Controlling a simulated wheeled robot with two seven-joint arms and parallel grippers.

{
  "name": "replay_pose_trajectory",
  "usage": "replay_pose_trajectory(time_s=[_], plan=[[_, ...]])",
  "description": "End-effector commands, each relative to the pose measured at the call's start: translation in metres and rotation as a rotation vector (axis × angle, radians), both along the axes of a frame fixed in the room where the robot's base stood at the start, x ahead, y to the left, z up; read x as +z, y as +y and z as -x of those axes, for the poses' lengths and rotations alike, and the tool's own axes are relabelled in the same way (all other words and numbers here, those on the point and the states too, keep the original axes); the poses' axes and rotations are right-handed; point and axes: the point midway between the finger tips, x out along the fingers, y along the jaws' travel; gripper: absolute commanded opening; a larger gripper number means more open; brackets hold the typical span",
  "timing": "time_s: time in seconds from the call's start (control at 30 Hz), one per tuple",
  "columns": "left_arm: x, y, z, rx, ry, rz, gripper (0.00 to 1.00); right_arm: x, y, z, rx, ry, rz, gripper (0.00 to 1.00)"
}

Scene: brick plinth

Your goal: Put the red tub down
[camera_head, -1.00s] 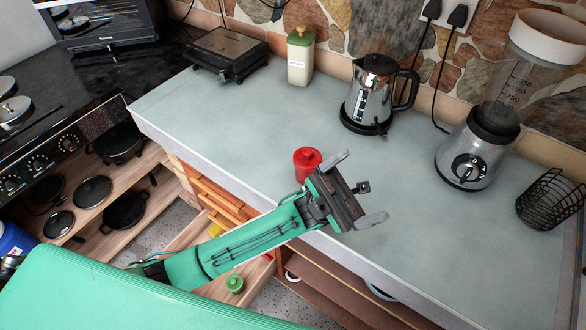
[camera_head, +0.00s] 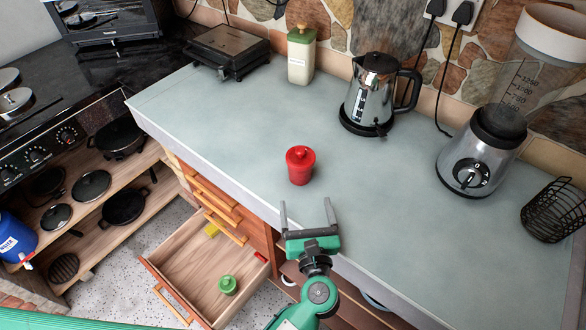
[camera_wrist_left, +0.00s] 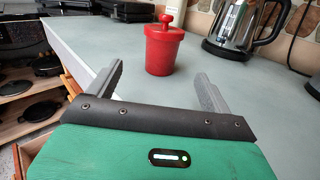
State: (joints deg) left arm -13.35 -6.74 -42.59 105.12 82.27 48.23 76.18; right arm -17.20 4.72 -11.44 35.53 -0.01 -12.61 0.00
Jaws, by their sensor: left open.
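The red tub (camera_head: 300,167) is a small red pot with a knobbed lid. It stands upright on the grey countertop (camera_head: 230,120), a little in from the front edge. It also shows in the left wrist view (camera_wrist_left: 163,52), beyond the fingers. My left gripper (camera_head: 308,208) is open and empty at the counter's front edge, with its fingers pointing toward the tub and apart from it. Its two fingers also show in the left wrist view (camera_wrist_left: 157,88), spread wide. My right gripper is not in view.
An open drawer (camera_head: 165,250) below the counter holds a green lidded tub (camera_head: 228,285) and a yellow item (camera_head: 211,230). A kettle (camera_head: 372,97), blender (camera_head: 480,150), wire basket (camera_head: 553,205), cream canister (camera_head: 301,55) and grill (camera_head: 230,50) stand around. The counter beside the tub is clear.

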Motion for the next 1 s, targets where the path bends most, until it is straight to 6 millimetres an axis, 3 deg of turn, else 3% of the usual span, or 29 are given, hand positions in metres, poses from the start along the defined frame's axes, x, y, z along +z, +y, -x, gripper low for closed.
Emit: replay_pose_trajectory(time_s=[0.17, 0.5, 0.77, 1.0], plan=[[-0.004, -0.001, -0.008, -0.008, 0.02, 0.055, 0.83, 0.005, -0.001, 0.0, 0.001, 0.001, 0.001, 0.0], [-0.003, 0.007, -0.068, -0.008, 0.018, 0.049, 0.83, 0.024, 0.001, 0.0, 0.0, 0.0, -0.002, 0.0], [-0.005, 0.01, -0.085, -0.007, 0.02, 0.05, 0.83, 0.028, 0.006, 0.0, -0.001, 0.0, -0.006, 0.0], [0.0, 0.011, -0.11, -0.007, 0.018, 0.045, 0.83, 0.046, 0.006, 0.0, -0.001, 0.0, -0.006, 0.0]])
